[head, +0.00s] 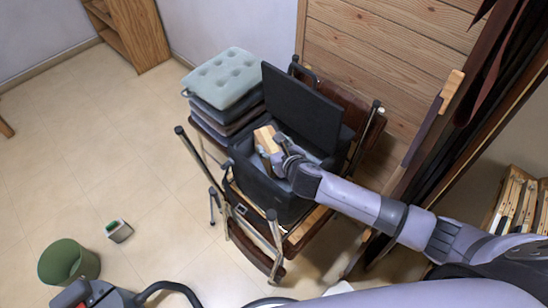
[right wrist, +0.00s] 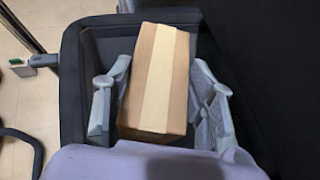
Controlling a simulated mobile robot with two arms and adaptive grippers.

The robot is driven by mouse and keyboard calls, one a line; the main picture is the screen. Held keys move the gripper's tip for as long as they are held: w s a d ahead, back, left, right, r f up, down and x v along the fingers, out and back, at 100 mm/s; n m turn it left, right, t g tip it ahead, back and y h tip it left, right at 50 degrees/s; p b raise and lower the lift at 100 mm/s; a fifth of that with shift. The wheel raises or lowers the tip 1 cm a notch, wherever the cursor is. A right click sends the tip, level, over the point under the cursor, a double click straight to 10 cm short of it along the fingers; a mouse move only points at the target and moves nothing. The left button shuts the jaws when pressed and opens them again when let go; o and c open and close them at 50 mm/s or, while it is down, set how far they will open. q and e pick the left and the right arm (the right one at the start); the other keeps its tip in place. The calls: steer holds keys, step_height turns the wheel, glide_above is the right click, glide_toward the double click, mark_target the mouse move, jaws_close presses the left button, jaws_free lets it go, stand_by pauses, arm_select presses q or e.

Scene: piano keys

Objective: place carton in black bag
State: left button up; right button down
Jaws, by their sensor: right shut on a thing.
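The carton (head: 266,138) is a small brown box with a paler tape band. It also shows in the right wrist view (right wrist: 155,80). My right gripper (head: 272,151) is shut on it, with a finger on each side in the right wrist view (right wrist: 160,100). The black bag (head: 262,187) is a boxy open case on a chair, its lid (head: 302,108) standing up at the back. The carton is over the bag's opening, within its rim in the wrist view; how far it is from the bottom is unclear. My left gripper is not in view.
A stack of cushions (head: 224,78) stands left of the bag. The chair's metal arms (head: 272,228) surround the bag's front. A green bin (head: 68,262) and a small box (head: 118,231) are on the floor at lower left. Wooden panelling (head: 375,50) rises behind.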

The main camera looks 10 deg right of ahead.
step_height(320, 180, down, 4)
steer(key=shift+w+f+b, duration=0.1)
steer(key=shift+b, duration=0.2)
steer(key=shift+f, duration=0.2)
steer(key=c, duration=0.7)
jaws_free()
